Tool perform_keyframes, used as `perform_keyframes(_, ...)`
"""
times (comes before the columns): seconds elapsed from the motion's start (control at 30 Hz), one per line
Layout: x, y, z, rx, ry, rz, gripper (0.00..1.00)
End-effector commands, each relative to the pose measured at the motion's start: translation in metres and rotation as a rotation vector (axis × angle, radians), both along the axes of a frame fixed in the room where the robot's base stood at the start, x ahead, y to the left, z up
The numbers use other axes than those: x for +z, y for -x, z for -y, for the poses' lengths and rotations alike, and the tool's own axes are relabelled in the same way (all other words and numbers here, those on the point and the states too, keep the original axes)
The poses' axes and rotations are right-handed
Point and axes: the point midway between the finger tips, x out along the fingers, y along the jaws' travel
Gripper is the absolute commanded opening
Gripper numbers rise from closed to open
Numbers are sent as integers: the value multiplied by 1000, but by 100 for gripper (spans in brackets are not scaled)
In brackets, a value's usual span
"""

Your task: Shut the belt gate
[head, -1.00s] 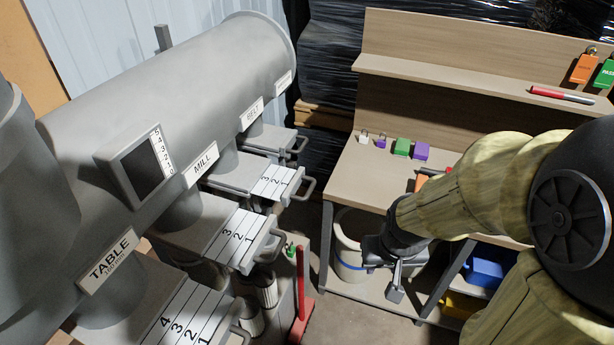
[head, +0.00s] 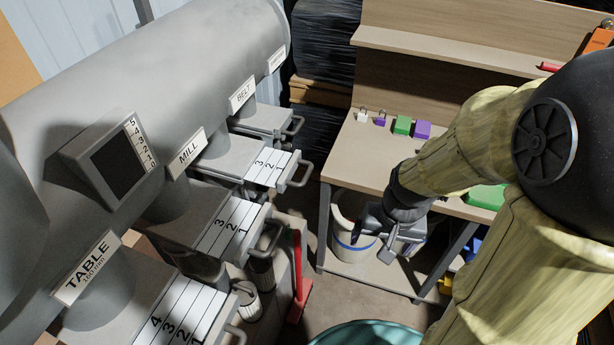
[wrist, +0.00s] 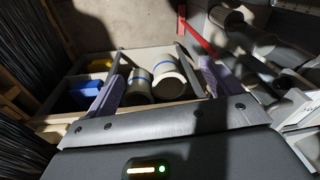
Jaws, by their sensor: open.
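The belt gate (head: 262,168) is a flat grey slide under the BELT label (head: 242,92) on the big grey duct. It is pulled out, with a white scale marked 3, 2, 1 showing and a bar handle (head: 299,170) at its right end. My gripper (head: 378,240) hangs to the right of the handle, well apart from it, in front of the bench. In the wrist view my gripper (wrist: 160,85) has its two fingers spread wide with nothing between them touching. Gate parts show at the right edge there, but I cannot tell which gate they belong to.
The mill gate (head: 228,228) and table gate (head: 185,312) are also pulled out, nearer. A red post (head: 299,280) stands beside the gates. A wooden bench (head: 345,165) with padlocks stands right, a blue-banded bucket (head: 345,240) beneath. A teal round object (head: 365,336) lies at bottom.

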Motion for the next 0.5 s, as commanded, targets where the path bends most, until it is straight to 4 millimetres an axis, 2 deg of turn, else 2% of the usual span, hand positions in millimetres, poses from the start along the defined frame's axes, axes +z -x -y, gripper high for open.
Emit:
perform_keyframes(0.03,-16,2,1,-92,-45,-65,89)
perform_keyframes(0.1,-32,6,-2,-247,-134,-175,89)
perform_keyframes(0.27,-54,-2,-24,-617,-417,-443,89)
perform_keyframes(0.37,-57,-21,-36,-822,-635,-597,89)
perform_keyframes(0.5,-48,-67,-36,-1053,-989,-785,89)
